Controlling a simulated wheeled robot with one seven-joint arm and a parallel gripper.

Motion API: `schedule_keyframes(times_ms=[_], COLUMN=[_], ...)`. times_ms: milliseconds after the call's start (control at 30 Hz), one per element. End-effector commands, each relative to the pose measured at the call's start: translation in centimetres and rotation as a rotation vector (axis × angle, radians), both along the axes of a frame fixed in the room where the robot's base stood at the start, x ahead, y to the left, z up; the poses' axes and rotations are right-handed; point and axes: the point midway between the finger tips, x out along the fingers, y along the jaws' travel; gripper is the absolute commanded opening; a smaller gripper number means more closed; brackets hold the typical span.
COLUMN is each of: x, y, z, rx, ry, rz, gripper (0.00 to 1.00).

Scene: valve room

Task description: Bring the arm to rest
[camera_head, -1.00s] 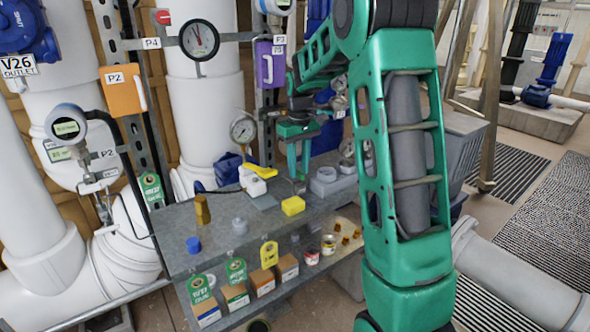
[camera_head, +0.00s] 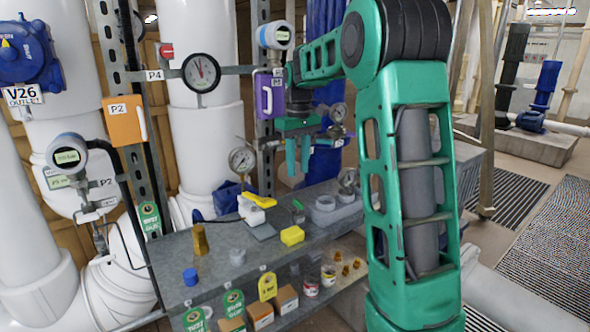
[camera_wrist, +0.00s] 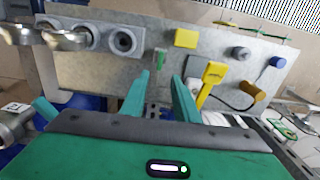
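My arm (camera_head: 410,180) is raised, with its forearm reaching left over the grey bench (camera_head: 215,262). My gripper (camera_head: 298,172) hangs fingers-down above the back of the bench. In the wrist view, the two fingers of my gripper (camera_wrist: 160,78) stand apart with nothing held between them. A small upright green-topped item (camera_head: 298,211) stands on the bench below the fingers. It also shows in the wrist view (camera_wrist: 160,58), beyond the fingertips.
A yellow block (camera_head: 292,236), a yellow-handled white item (camera_head: 252,208), a grey fixture with round sockets (camera_head: 335,207) and a brass piece (camera_head: 200,240) stand on the bench. A purple box (camera_head: 270,95) and gauge (camera_head: 242,160) are close left of my gripper.

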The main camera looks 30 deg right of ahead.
Motion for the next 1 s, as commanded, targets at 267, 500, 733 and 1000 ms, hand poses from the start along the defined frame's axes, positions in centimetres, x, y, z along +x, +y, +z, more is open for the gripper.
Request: schedule_keyframes(times_ms=[267,500,733,1000], x=[0.0,-3.4,-12.7,-24.6], y=[0.0,0.3,1.2,2.9], z=[0.0,0.2,-0.5,-3.7], rx=[0.000,-0.002,-0.003,0.001], ry=[0.000,0.000,-0.001,0.001], rz=[0.000,-0.058,-0.223,-0.418], gripper=[0.28,0.28,0.28,0.28])
